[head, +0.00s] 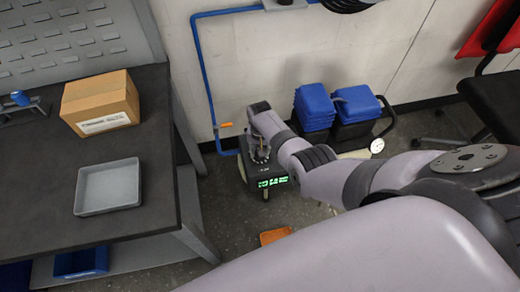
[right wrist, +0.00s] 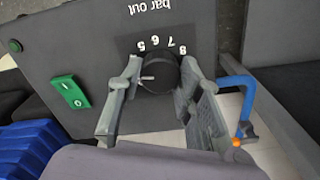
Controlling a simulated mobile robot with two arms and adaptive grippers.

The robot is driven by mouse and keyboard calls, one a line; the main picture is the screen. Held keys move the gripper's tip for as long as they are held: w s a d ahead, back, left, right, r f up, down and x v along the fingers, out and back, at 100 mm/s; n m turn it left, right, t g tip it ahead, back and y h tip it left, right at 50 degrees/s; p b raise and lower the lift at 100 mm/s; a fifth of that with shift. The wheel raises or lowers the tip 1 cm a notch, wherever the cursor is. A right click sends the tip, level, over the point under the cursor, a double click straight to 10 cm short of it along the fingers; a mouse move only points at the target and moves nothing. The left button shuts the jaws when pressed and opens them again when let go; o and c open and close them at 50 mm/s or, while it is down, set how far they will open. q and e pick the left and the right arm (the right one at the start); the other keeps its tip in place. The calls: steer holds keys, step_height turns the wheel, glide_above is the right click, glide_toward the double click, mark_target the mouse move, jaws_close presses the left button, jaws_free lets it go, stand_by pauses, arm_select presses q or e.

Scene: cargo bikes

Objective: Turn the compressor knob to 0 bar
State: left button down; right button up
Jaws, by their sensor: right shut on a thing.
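The compressor (head: 267,172) is a dark box with a green lit display, on the floor by the wall. In the right wrist view its dark panel (right wrist: 75,45) fills much of the picture, with "bar out" upside down. The black round knob (right wrist: 162,80) has a pale mark pointing left in the picture. The figures 5, 6, 7 and 8 show above it; the 0 mark cannot be made out. My right gripper (right wrist: 161,70) is shut on the knob, one finger on each side. In the head view it (head: 259,153) is at the compressor's top. My left gripper is out of view.
A green rocker switch (right wrist: 70,93) sits on the panel beside my gripper. A blue pipe (head: 203,70) with an orange-handled valve (head: 224,126) runs down the wall. A workbench (head: 150,190) stands at the left.

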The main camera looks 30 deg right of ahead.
steer(key=n, duration=0.4)
steer(key=shift+n+p, duration=0.3)
steer(key=n, duration=1)
steer(key=shift+n, duration=0.4)
steer(key=n, duration=0.4)
steer(key=shift+n, duration=0.3)
steer(key=o, duration=1.2)
steer(key=shift+c, duration=0.2)
